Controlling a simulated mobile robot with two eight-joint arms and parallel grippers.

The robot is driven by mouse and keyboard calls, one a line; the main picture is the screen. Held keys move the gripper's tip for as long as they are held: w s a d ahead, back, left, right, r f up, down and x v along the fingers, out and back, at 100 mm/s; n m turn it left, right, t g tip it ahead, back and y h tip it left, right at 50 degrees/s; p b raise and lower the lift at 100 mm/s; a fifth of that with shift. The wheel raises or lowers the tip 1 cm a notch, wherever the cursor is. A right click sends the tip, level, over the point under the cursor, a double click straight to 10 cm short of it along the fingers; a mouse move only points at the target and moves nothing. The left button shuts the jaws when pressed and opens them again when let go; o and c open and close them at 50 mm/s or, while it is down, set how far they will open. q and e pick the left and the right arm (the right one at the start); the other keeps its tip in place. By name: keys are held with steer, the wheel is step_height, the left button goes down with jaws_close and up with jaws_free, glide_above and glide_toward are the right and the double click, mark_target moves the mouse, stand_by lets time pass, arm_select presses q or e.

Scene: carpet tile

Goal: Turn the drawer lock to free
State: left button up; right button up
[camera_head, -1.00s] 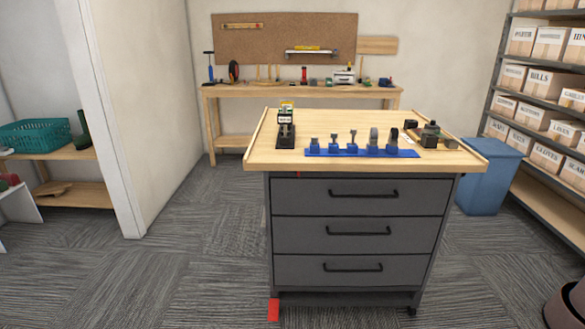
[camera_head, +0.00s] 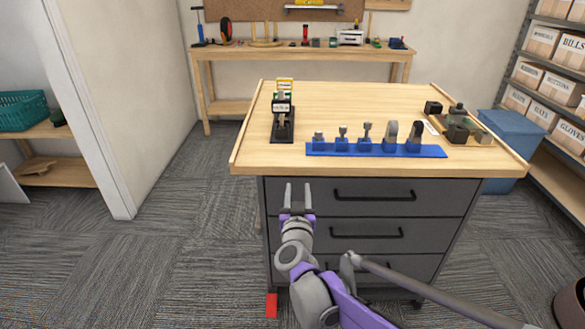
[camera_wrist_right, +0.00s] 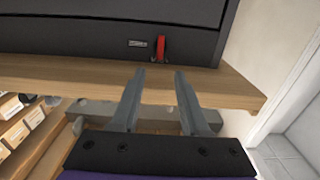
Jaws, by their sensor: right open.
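The dark grey drawer cabinet (camera_head: 440,200) stands under a wooden top, with three black-handled drawers. In the right wrist view a small red lever (camera_wrist_right: 161,48), which looks like the drawer lock, stands on the cabinet's dark front (camera_wrist_right: 70,35), near the edge of the wooden top. My right gripper (camera_head: 297,187) is open and empty in front of the top drawer's left part. In the wrist view its fingertips (camera_wrist_right: 160,75) are apart, with the lever between and beyond them. The lever is not visible in the head view. My left gripper is not in view.
On the wooden top (camera_head: 350,100) are a black-based device (camera_head: 283,120), a blue rack (camera_head: 375,150) of small parts and dark blocks (camera_head: 457,130). A blue bin (camera_head: 512,150) stands to the right. A red piece (camera_head: 271,305) is near the cabinet's foot. Carpet at left is clear.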

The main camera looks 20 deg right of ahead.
steer(key=b+x, duration=0.1)
steer(key=x, duration=0.8)
steer(key=shift+f, duration=0.1)
jaws_close()
